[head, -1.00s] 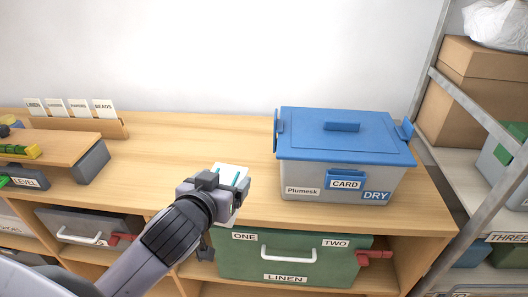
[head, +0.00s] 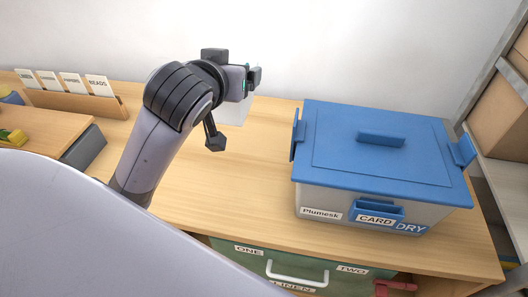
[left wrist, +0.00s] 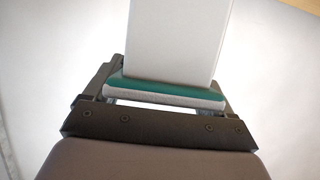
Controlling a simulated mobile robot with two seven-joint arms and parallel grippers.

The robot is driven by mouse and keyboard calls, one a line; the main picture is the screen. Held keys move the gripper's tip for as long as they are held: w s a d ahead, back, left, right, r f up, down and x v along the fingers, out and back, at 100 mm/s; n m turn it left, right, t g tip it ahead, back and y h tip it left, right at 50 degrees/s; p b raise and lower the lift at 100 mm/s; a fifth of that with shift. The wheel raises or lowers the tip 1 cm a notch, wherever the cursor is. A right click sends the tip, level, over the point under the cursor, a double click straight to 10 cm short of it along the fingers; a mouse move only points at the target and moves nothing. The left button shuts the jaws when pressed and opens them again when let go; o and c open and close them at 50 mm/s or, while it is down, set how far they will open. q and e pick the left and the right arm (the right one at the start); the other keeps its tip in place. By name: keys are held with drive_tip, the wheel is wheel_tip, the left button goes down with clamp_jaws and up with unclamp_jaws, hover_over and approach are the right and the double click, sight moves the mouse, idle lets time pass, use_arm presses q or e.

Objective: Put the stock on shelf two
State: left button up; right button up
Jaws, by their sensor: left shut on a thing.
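My left gripper (head: 240,80) is raised above the wooden counter, left of the blue-lidded box. It is shut on a pale flat card-like thing (head: 235,111), partly hidden behind the gripper. In the left wrist view the white flat piece (left wrist: 178,40) stands out from between the jaws, with a green and white band (left wrist: 165,90) at its base. The grey box with a blue lid (head: 380,150) stands closed on the counter, labelled Plumesk, CARD and DRY. A shelf marked two is not seen. My right gripper is not in view.
A green drawer (head: 240,262) labelled ONE, TWO and LINEN sits under the counter. A wooden card holder (head: 75,103) with several labels stands at the back left. A metal rack (head: 490,85) with cardboard boxes is at the right. The counter middle is clear.

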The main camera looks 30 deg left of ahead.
use_arm(q)
wheel_tip(320, 180, down, 19)
drive_tip(key=b, duration=0.3)
drive_tip(key=shift+r, duration=0.1)
drive_tip(key=shift+b, duration=0.35)
drive_tip(key=o, duration=1.2)
drive_tip(key=shift+s+f, duration=0.1)
drive_tip(key=shift+f, duration=0.15)
